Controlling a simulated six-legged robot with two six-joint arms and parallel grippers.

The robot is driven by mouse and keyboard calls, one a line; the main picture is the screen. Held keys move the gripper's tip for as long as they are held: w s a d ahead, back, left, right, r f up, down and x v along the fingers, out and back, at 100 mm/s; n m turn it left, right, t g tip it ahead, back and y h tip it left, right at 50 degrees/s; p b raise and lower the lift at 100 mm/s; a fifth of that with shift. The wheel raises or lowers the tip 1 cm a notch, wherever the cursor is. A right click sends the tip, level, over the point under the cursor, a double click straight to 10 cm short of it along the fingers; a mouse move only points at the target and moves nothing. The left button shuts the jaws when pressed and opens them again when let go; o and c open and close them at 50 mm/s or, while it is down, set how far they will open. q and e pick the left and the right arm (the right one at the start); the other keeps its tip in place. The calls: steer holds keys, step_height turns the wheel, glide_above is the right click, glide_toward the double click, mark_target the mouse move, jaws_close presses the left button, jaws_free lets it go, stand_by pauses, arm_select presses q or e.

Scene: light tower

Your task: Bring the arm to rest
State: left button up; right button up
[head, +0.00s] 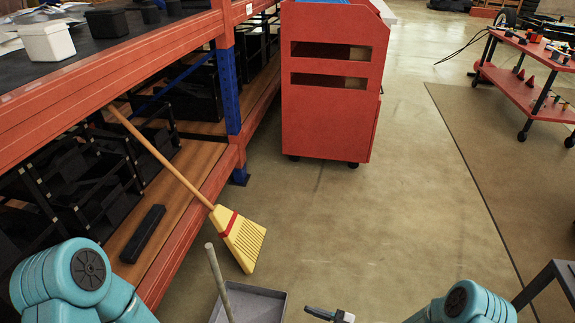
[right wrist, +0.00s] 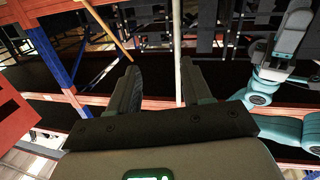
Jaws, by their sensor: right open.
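My right gripper (right wrist: 158,88) shows in the right wrist view with its two dark fingers apart and nothing between them. In the head view a dark gripper part (head: 328,314), seemingly of my right gripper, shows at the bottom edge, right of the dustpan. The teal joint of my right arm (head: 468,304) is at the bottom right. My left arm (head: 75,275) comes in at the bottom left, and its gripper is out of frame. In the right wrist view my other arm (right wrist: 262,85) stands at the right; its jaws cannot be made out.
A yellow broom (head: 238,235) leans on the orange shelf rack (head: 120,62) at left. A grey dustpan (head: 268,301) with an upright handle lies in front of me. A red cabinet (head: 335,120) stands ahead, a red cart (head: 530,92) at right. The floor between is clear.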

steer(key=s+d+f+m+g+h, duration=0.1)
steer(key=s+d+m+g+h, duration=0.2)
steer(key=s+m+h, duration=0.4)
steer(key=s+d+f+m+g+h, duration=0.25)
steer(key=s+m+h, duration=0.35)
steer(key=s+m, duration=0.4)
step_height(320, 180, up, 33)
steer(key=p, duration=3.2)
steer(key=shift+s+n+g+y+p, duration=0.3)
steer(key=shift+g+y, duration=0.05)
steer(key=shift+y, duration=0.05)
